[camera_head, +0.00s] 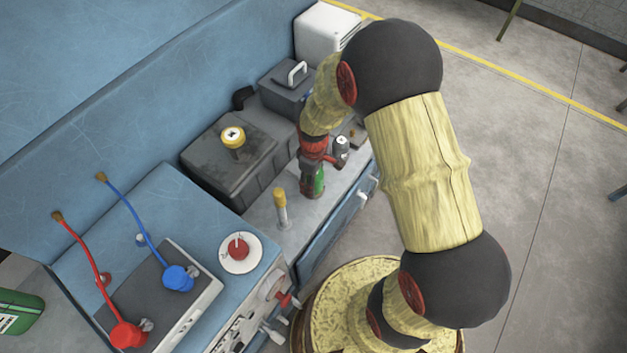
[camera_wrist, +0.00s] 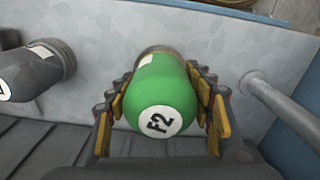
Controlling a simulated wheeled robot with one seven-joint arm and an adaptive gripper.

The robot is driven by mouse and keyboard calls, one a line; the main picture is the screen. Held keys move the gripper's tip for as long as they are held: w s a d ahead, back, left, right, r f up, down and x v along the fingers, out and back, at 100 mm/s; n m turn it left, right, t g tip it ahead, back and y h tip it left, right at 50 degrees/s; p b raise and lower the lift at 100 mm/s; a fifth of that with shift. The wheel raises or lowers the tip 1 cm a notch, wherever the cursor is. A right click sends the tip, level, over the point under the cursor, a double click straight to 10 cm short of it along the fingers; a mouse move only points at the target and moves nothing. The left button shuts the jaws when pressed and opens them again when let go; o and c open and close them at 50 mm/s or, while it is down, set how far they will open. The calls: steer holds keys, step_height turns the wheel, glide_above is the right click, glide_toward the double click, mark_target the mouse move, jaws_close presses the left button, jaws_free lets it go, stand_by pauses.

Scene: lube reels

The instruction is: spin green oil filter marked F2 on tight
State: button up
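The green oil filter marked F2 (camera_wrist: 160,95) is in the middle of the wrist view, its labelled end toward the camera. It also shows in the head view (camera_head: 318,182), partly covered by my gripper (camera_head: 313,175). In the wrist view my gripper (camera_wrist: 163,105) has a yellow-padded finger on each side of the filter. The pads appear to touch its sides, so it looks shut on the filter. A round grey fitting (camera_wrist: 155,50) shows just behind the filter's far end. Whether the filter is seated tight on it cannot be seen.
A dark grey filter with a white label (camera_head: 341,146) stands close beside my gripper, and also at the left of the wrist view (camera_wrist: 35,72). A yellow-topped post (camera_head: 280,205) and a dark box with a yellow cap (camera_head: 232,136) are near. A rail (camera_wrist: 275,105) runs right.

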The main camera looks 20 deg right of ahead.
steer(key=c, duration=0.9)
steer(key=m+p, duration=0.1)
steer(key=m, duration=0.4)
steer(key=shift+m, duration=0.6)
steer(key=m+p, duration=0.1)
steer(key=m, duration=0.3)
steer(key=shift+a, duration=0.1)
steer(key=shift+m, duration=0.9)
steer(key=m, duration=0.3)
steer(key=shift+p, duration=0.35)
